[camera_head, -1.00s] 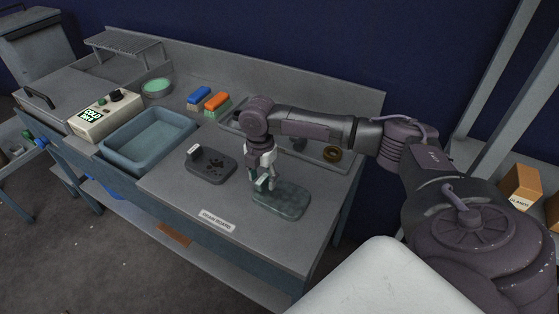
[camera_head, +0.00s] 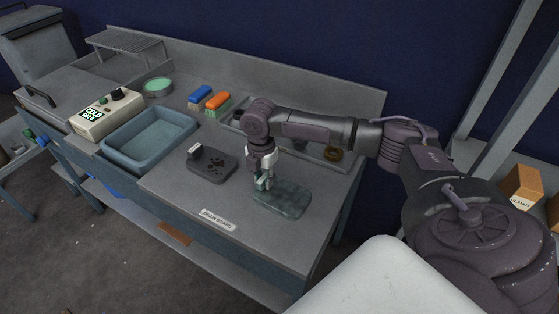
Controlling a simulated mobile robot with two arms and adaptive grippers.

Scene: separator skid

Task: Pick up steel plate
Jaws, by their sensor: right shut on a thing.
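The steel plate (camera_head: 286,200) is a flat, rounded, grey-green rectangle with a mottled surface, on the right part of the grey worktop. My right gripper (camera_head: 264,186) points down at the plate's left end, with its fingers closed together on it. The fingertips hide that end of the plate. I cannot tell whether the plate is lifted off the worktop at all. My left gripper is not in view.
A dark tray with a small upright block (camera_head: 212,165) lies just left of the plate. A blue-grey basin (camera_head: 148,160) is set further left. Blue and orange-topped blocks (camera_head: 217,101) stand behind. A recessed tray (camera_head: 313,152) lies behind my right gripper. The worktop's front right is clear.

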